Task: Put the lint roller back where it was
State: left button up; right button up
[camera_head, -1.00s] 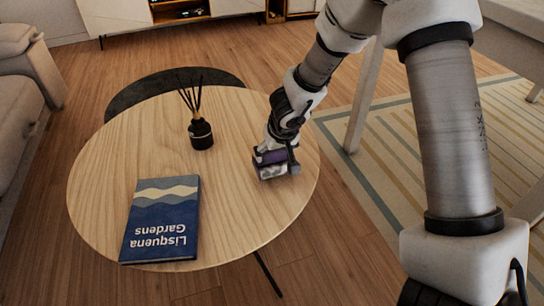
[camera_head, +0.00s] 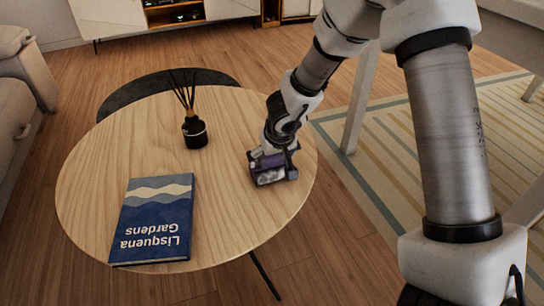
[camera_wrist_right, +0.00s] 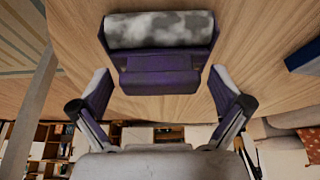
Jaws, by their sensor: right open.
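The lint roller (camera_head: 268,176), purple with a mottled grey and white roll, is on the light wooden round table (camera_head: 225,215) near its right edge. My right gripper (camera_head: 275,152) comes down over it from behind and partly hides it in the head view. In the right wrist view the lint roller (camera_wrist_right: 160,31) lies just past the fingertips, its purple body toward me. The right gripper's (camera_wrist_right: 162,84) two fingers stand wide apart, one on each side, with gaps to the purple body. My left gripper is not in view.
A blue book (camera_head: 153,222) lies at the table's front left. A black reed diffuser (camera_head: 194,132) with dark sticks stands farther back, left of the gripper. Bare tabletop lies between them and the roller. A pale table leg (camera_head: 361,100) stands on the striped rug at right.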

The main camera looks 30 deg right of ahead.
jog(key=p+v, duration=0.8)
jog(key=v, duration=0.4)
jog(key=shift+s+r, duration=0.1)
